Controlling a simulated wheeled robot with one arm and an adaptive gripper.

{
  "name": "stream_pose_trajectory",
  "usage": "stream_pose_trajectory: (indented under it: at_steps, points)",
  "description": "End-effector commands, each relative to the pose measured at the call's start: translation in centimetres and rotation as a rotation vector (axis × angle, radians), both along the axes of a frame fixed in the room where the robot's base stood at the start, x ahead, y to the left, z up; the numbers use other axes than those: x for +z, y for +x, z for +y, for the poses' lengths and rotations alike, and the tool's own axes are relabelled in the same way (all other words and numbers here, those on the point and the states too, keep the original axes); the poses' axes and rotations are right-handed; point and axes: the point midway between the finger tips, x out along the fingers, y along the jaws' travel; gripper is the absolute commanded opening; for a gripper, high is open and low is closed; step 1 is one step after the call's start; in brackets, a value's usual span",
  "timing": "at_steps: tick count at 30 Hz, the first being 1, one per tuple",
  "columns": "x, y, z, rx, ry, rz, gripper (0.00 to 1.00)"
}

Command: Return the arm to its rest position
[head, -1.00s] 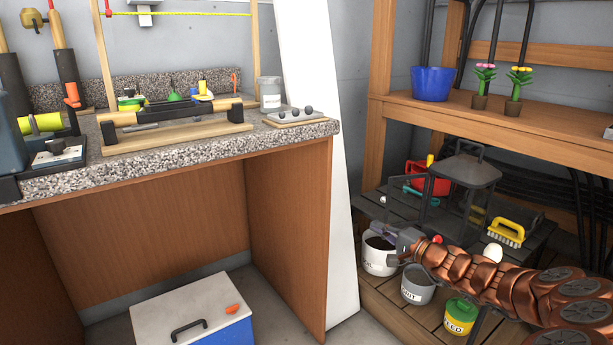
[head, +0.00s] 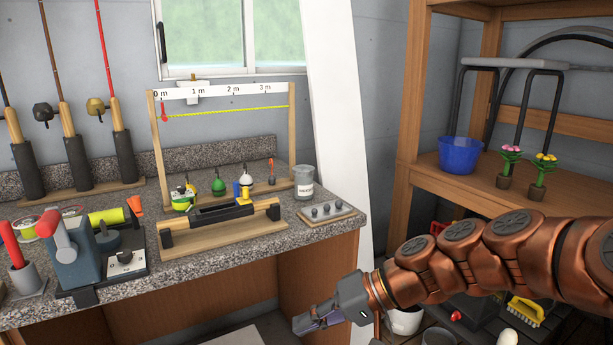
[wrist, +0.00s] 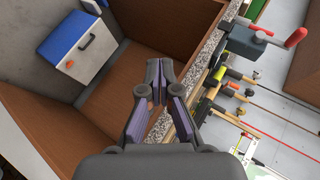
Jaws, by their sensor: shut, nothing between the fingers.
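My gripper (head: 318,320) is at the end of my copper arm, in front of the workbench's right end and below the level of its top. It is shut and empty. In the wrist view my gripper (wrist: 156,90) shows its fingers drawn together, with the open space under the bench and the granite edge beyond them. Nothing is held, and no object touches the fingers that I can see.
The granite workbench (head: 110,285) carries a vise (head: 75,250), a wooden rack (head: 225,238), a jar (head: 304,182) and a sinker board (head: 329,212). A blue-and-white cooler (wrist: 70,45) stands under it. Wooden shelves (head: 400,160) with a blue pot (head: 460,155) stand right.

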Motion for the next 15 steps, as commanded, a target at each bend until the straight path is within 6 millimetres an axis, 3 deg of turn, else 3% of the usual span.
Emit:
stream_pose_trajectory:
  at_steps: [1, 8, 15]
  points:
    - [1.8, -1.8, -0.1, 0.025, -0.058, 0.009, 0.00]
    - [3.4, -9.1, -2.8, 0.089, -0.338, 0.074, 0.00]
    - [5.7, -15.4, -8.6, 0.072, -0.642, 0.155, 0.00]
